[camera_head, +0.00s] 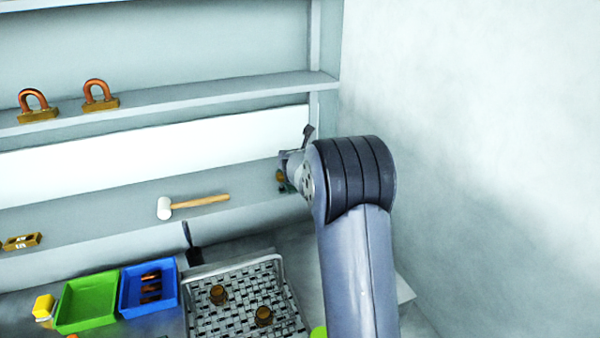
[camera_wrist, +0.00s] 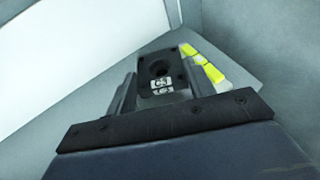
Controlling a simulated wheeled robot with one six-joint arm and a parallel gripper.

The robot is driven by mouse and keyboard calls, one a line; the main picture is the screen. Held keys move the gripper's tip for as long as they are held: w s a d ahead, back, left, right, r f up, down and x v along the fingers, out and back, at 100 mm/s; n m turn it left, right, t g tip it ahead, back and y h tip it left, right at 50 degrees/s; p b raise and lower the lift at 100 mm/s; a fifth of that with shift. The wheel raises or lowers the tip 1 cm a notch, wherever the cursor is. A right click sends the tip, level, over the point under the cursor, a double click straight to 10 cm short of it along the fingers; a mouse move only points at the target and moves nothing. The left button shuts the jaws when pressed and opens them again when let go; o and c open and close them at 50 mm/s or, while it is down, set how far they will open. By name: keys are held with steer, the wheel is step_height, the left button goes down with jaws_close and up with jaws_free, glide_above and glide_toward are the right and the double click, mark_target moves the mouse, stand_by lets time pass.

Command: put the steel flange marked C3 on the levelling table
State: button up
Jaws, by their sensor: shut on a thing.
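In the wrist view, a dark, square-cornered steel flange (camera_wrist: 161,66) with a round hole sits between the fingers of my gripper (camera_wrist: 158,84). A white label on its near face reads C3. My gripper is shut on this flange. In the head view, my gripper (camera_head: 286,176) is at the right end of the lower shelf, partly hidden by my own wrist. The flange cannot be made out clearly there. I cannot pick out the levelling table for certain in either view.
A white-headed mallet (camera_head: 183,206) lies on the lower shelf (camera_head: 110,220). Copper U-shaped pieces (camera_head: 99,95) stand on the upper shelf.

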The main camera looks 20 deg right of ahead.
steer(key=shift+f+b, duration=1.1)
steer(key=shift+f, duration=0.7)
steer(key=shift+f, duration=0.25)
steer(key=o, duration=1.2)
steer(key=shift+r, duration=0.1)
steer(key=shift+r, duration=0.1)
steer(key=b+v, duration=0.1)
steer(key=v, duration=1.1)
steer(key=shift+r, duration=0.1)
